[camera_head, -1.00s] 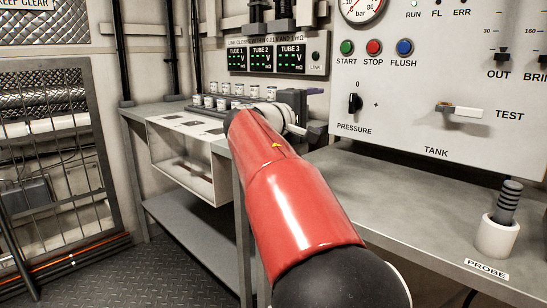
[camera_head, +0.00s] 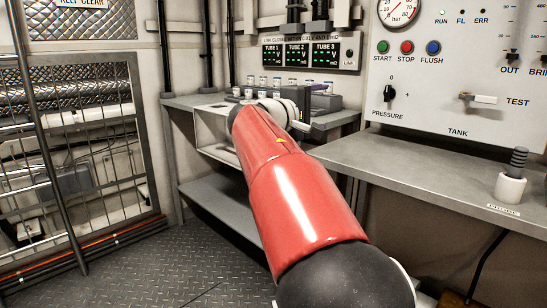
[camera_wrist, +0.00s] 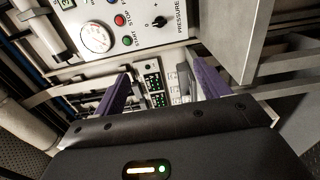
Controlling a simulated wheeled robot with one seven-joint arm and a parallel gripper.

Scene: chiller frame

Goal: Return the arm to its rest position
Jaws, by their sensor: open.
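My red arm reaches out from the bottom of the head view toward the back bench. My gripper (camera_wrist: 158,92) shows in the wrist view with its two purple fingers wide apart and nothing between them. In the head view the gripper is mostly hidden behind my arm's white wrist, near the right end of the back bench. I cannot tell its exact distance from the bench.
Several small vials (camera_head: 277,84) stand on the back bench (camera_head: 185,103), close to my wrist. The control panel (camera_head: 455,75) and steel counter (camera_head: 425,165) lie to the right, with a probe (camera_head: 513,175) in its holder. A mesh gate (camera_head: 85,150) stands left. The floor (camera_head: 170,270) is clear.

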